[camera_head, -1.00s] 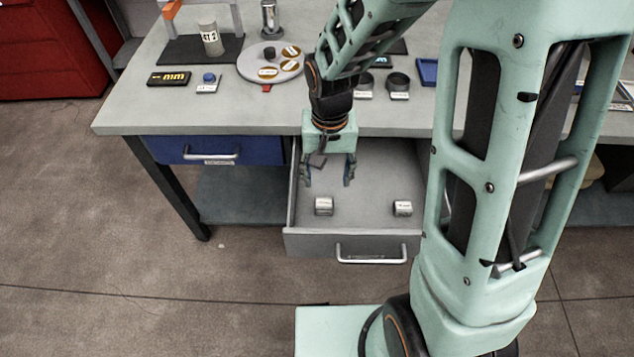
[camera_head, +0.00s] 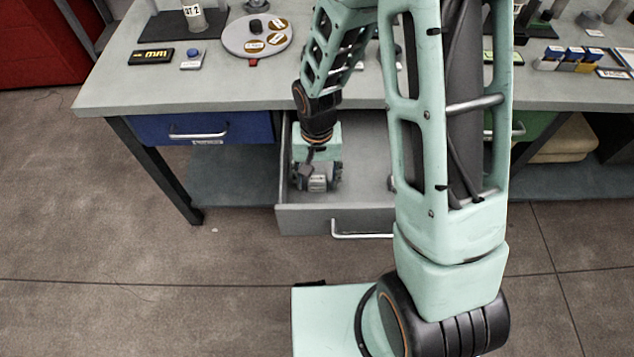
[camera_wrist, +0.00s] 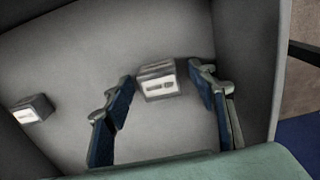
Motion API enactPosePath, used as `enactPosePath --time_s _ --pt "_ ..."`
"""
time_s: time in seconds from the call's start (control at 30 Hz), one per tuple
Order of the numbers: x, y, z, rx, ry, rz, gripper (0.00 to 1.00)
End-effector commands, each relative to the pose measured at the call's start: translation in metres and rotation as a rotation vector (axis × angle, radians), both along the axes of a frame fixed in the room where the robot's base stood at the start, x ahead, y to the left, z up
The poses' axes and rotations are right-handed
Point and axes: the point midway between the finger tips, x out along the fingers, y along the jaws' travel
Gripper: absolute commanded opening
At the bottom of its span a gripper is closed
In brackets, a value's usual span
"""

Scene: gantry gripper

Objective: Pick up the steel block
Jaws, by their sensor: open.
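Two small grey labelled blocks lie in the open drawer (camera_head: 235,218); their labels are too small to read, so I cannot tell which is the steel block. In the wrist view the nearer block (camera_wrist: 158,79) sits between the tips of my gripper (camera_wrist: 161,81), with a gap on each side. The other block (camera_wrist: 33,109) lies apart at the left of that view. In the head view my gripper (camera_head: 318,180) is open, low in the drawer over the left block. My arm hides most of the right block there.
The drawer's front and side walls stand close around my gripper. The grey bench (camera_head: 120,80) above holds a round tray (camera_head: 230,42), a black label plate (camera_head: 152,58) and a blue-topped item (camera_head: 194,57). A blue drawer (camera_head: 250,128) is at the left.

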Motion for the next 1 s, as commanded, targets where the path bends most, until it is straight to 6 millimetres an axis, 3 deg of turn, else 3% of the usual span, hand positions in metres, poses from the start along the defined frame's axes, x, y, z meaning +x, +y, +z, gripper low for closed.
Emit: enactPosePath --time_s 0.17,0.63,1.0 --pt "0.0003 -0.0001 0.0006 0.000 -0.001 0.000 0.51" --pt "0.0003 -0.0002 0.0008 0.000 0.000 -0.001 0.00" --pt "0.0010 0.0000 0.0031 0.000 -0.002 -0.001 0.00"
